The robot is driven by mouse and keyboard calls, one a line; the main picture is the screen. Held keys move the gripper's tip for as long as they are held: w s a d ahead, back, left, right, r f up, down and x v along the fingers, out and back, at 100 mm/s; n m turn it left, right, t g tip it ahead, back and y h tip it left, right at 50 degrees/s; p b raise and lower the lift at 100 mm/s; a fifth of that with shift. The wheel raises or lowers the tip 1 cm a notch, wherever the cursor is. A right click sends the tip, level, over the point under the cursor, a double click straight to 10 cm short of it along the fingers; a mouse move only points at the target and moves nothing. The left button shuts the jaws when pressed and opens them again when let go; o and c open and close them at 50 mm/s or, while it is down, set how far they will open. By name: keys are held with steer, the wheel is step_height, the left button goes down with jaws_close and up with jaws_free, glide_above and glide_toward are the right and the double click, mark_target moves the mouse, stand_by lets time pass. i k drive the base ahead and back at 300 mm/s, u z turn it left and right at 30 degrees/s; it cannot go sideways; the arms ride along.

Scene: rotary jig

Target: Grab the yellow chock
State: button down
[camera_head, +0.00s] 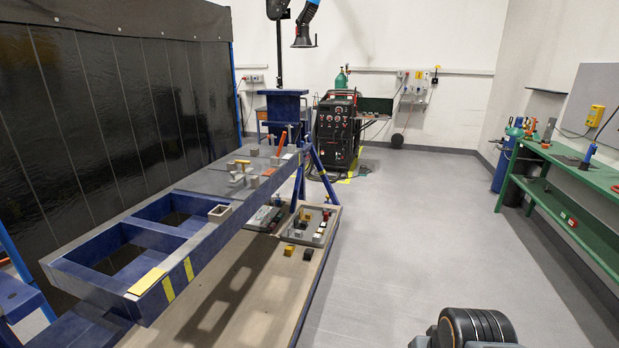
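A small yellow block (289,250) sits on the wooden base platform below the blue jig, beside a small dark block (308,254). It looks like the yellow chock, but its exact shape is too small to tell. Another small yellow piece (241,163) lies on top of the jig among grey blocks. My gripper is not in view, so I cannot see its state.
The blue jig frame (215,230) stands over the wooden platform (240,290). A tray (328,211) of small parts is just behind the yellow block. A green bench (590,180) stands at the right. The grey floor (420,230) between is clear.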

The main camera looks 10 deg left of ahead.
mark_target(289, 250)
steer(key=u, duration=0.4)
steer(key=i, duration=0.75)
steer(key=z, duration=0.6)
steer(key=i, duration=3)
steer(key=u, duration=3.65)
